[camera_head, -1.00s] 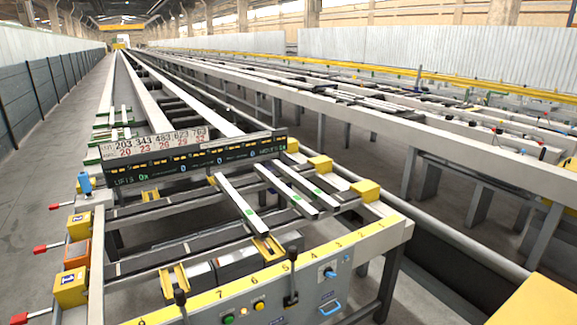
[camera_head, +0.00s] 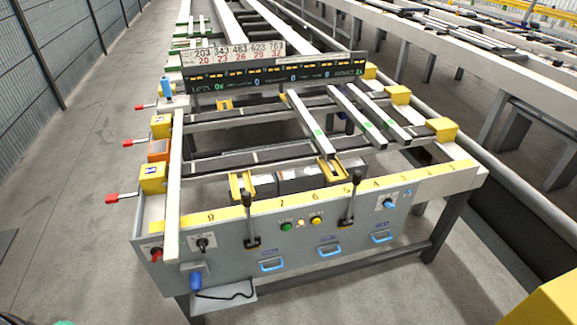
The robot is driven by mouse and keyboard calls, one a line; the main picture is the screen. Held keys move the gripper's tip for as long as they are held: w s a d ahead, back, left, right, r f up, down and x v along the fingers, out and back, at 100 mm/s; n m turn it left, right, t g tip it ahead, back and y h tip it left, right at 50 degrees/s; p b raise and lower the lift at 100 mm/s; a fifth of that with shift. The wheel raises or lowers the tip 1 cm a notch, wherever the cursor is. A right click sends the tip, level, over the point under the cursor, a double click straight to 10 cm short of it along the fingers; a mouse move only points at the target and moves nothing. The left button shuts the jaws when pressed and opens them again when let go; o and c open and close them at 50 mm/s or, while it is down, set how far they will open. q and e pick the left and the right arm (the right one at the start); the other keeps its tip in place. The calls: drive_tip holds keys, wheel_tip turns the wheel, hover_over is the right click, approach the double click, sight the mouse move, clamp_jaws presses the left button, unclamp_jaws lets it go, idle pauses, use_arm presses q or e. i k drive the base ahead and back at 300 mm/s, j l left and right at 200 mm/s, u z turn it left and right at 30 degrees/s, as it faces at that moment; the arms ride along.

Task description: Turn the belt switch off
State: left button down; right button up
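The front panel (camera_head: 300,255) of the runout table carries several controls. A black rotary switch (camera_head: 203,243) sits on a pale plate at its left end, with a red knob (camera_head: 156,254) beside it. A blue rotary knob (camera_head: 389,203) is at the right end. I cannot read the labels, so I cannot tell which is the belt switch or its setting. A green button (camera_head: 286,226) and a yellow button (camera_head: 316,221) sit between two upright black-knobbed levers, the left lever (camera_head: 249,220) and the right lever (camera_head: 352,200). Neither of my grippers is in view.
Blue handles (camera_head: 271,265) line the lower panel. A small shelf (camera_head: 222,298) with a black cable juts out at lower left. Several pale bars (camera_head: 310,126) lie across the table below a display board (camera_head: 275,73). Grey floor (camera_head: 75,200) is clear to the left.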

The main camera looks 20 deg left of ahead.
sight(156, 251)
drive_tip(key=k+u, duration=0.2)
drive_tip(key=u, duration=1.45)
